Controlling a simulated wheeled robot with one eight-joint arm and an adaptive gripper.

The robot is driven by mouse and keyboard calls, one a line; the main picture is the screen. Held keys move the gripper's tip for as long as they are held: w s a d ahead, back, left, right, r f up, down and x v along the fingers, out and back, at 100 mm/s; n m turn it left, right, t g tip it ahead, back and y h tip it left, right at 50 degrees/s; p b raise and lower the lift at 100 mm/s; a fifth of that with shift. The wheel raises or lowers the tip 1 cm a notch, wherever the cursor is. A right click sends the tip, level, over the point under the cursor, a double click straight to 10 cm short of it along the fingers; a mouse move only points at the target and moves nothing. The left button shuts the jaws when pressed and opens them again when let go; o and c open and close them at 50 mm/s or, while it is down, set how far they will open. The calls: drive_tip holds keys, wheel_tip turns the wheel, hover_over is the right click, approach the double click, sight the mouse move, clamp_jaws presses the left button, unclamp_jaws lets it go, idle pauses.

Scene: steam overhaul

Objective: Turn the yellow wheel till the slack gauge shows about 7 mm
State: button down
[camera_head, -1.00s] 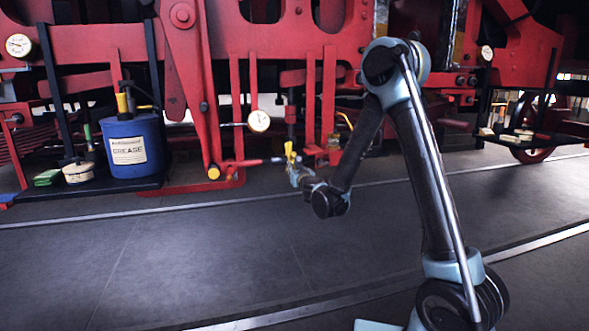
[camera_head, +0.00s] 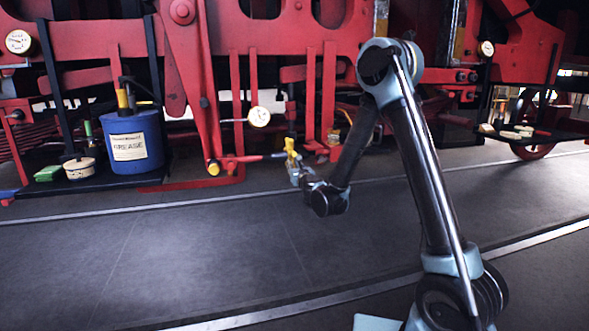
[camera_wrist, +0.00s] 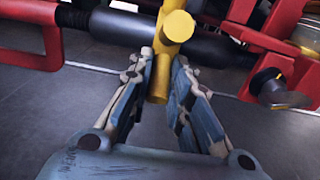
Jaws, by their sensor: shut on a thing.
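The yellow wheel (camera_head: 291,147) sits on a dark horizontal rod low on the red frame. In the wrist view the wheel (camera_wrist: 160,84) shows as a thick yellow hub with a bar reaching down between my fingers. My gripper (camera_wrist: 164,77) is shut on this bar. In the head view my gripper (camera_head: 296,172) is just below the wheel. A white round dial (camera_head: 259,116), the gauge nearest the wheel, is up and to its left. Its reading is too small to tell.
A blue grease drum (camera_head: 134,140) stands on a dark shelf at left. Other dials sit at the far left (camera_head: 18,42) and right (camera_head: 487,48). The floor in front is clear.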

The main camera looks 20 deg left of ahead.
drive_tip(key=shift+w+a+f, duration=0.15)
drive_tip(key=shift+w+a, duration=0.1)
drive_tip(key=shift+a, duration=0.1)
drive_tip(key=w+f, duration=0.2)
drive_tip(key=shift+a+f, duration=0.2)
drive_tip(key=shift+f, duration=0.1)
drive_tip(key=c, duration=1.5)
unclamp_jaws()
drive_tip(key=shift+s+d+r, duration=0.1)
drive_tip(key=shift+s+r, duration=0.1)
drive_tip(key=shift+o, duration=0.3)
drive_tip(key=shift+s+d+r, duration=0.1)
drive_tip(key=shift+s+r, duration=0.15)
drive_tip(key=shift+r, duration=0.05)
